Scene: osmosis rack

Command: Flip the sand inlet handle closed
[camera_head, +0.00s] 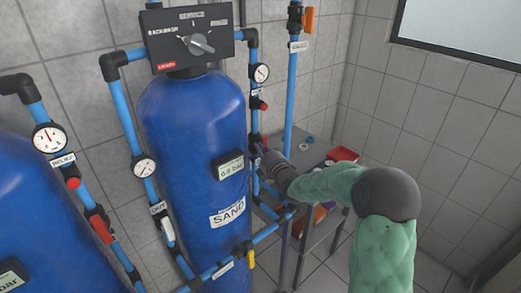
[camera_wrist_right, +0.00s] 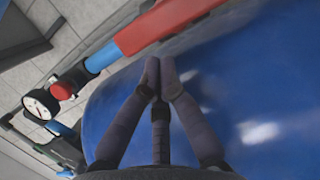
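In the wrist view a long red valve handle (camera_wrist_right: 168,22) crosses the top, roughly in line with a short blue pipe (camera_wrist_right: 103,57). I take it for the sand inlet handle; no label on it is readable. My right gripper (camera_wrist_right: 160,66) has its fingertips together, pointing at the handle just below its edge; I cannot tell whether they touch it. Nothing shows between the fingers. In the head view my right gripper (camera_head: 260,150) is at the pipe right of the blue sand tank (camera_head: 195,140), and it largely hides the valve there. My left gripper is out of view.
A pressure gauge (camera_head: 261,73) sits on the pipe above my right gripper. A grey table (camera_head: 310,180) with a red tray (camera_head: 342,154) stands behind my right arm. A yellow-handled valve (camera_head: 249,254) is low in front. Other pipes crowd the tank.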

